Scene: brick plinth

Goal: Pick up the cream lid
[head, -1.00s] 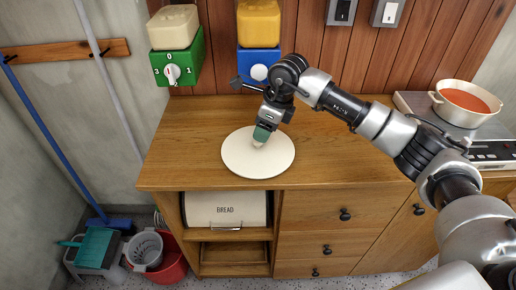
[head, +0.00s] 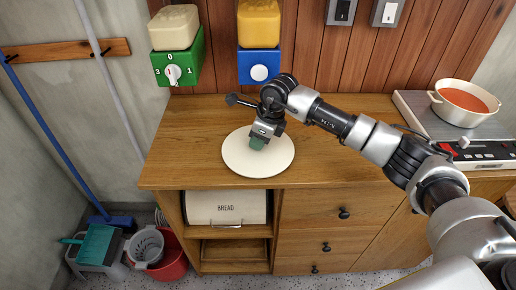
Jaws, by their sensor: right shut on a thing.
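The cream lid (head: 244,163) is a round, flat disc on the wooden counter, near its front edge and left of centre. My right gripper (head: 257,143) comes down over the middle of the lid from above, and its green fingertips are shut on the lid's knob, which they hide. I cannot tell whether the lid is clear of the counter. My left gripper is not in view.
A cream pot of red soup (head: 464,103) stands on a hob (head: 407,103) at the right. Green (head: 179,66) and blue (head: 259,66) dispensers hang on the back wall. The wooden counter (head: 190,125) is otherwise mostly clear.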

